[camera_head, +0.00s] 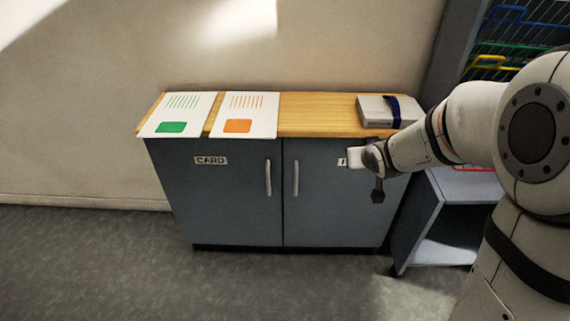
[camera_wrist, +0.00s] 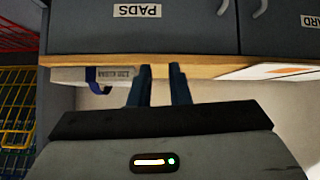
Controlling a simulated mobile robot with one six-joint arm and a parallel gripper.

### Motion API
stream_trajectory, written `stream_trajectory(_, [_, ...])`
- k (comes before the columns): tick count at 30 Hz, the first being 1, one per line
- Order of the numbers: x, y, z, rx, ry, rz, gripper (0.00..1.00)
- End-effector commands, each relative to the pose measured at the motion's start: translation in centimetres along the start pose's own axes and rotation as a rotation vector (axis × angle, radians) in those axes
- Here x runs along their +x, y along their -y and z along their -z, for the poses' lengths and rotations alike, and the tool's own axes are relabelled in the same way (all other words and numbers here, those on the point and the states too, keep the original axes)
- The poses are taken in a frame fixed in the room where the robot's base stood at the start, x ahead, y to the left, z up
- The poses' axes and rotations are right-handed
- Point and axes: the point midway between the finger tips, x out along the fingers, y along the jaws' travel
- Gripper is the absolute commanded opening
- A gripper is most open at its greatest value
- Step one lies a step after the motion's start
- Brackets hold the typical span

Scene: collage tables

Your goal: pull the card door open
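The card door (camera_head: 222,200) is the left door of a blue-grey cabinet, labelled CARD, and is shut. Its upright silver bar handle (camera_head: 268,178) is near its right edge. In the wrist view, which is upside down, part of the card door (camera_wrist: 282,30) and its handle (camera_wrist: 260,8) show at the upper right. My gripper (camera_head: 377,192) is in front of the right door, to the right of the card handle and apart from it. In the wrist view my gripper's two dark fingers (camera_wrist: 160,78) stand apart with nothing between them.
The right door (camera_head: 325,210), labelled PADS, is shut; its handle (camera_head: 295,178) is beside the card handle. Two printed sheets (camera_head: 178,112) (camera_head: 245,112) and a boxed stack (camera_head: 390,110) lie on the wooden top (camera_head: 315,112). A low shelf unit (camera_head: 465,185) stands right. The floor in front is clear.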

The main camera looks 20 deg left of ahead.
Motion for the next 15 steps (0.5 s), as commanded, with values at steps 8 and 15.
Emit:
stream_trajectory(8, [17.3,11.2,-5.2,-0.109,-0.352,0.222,0.17])
stream_trajectory(15, [24.0,19.5,-10.4,-0.115,-0.586,0.417,0.17])
